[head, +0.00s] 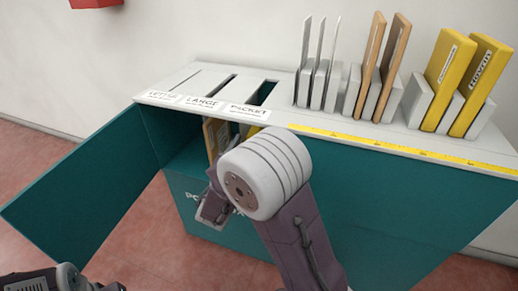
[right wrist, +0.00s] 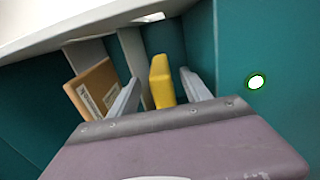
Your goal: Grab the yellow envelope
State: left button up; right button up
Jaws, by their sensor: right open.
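A yellow envelope (right wrist: 161,82) stands on edge inside the open teal cabinet, seen in the right wrist view. A small yellow piece, probably the same envelope, shows under the counter in the head view (head: 252,131). My right gripper (right wrist: 159,77) is open, with one grey finger on each side of the envelope. I cannot tell whether either finger touches it. My right wrist hides most of this spot in the head view. More yellow envelopes (head: 449,78) stand in holders on the counter top at the right. Only part of my left arm shows at the lower left; its gripper is out of view.
A brown envelope (right wrist: 93,90) leans left of the gripper inside the cabinet. The teal door (head: 85,190) hangs open to the left. The counter top has labelled slots (head: 217,84), grey envelopes (head: 318,65), brown envelopes (head: 385,65) and a yellow measuring strip (head: 400,149).

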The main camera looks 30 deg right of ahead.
aim_at(252, 134)
jog(key=b+x, duration=0.1)
jog(key=x, duration=0.2)
jog(key=shift+w+d, duration=0.25)
jog(key=shift+w+d+b, duration=0.15)
jog(key=shift+d+b, duration=0.05)
jog(key=shift+b, duration=0.3)
jog(key=b+x, duration=0.2)
jog(key=x, duration=0.2)
jog(key=shift+w+d, duration=0.25)
jog(key=shift+r, duration=0.1)
grip_shut()
dwell(0.4)
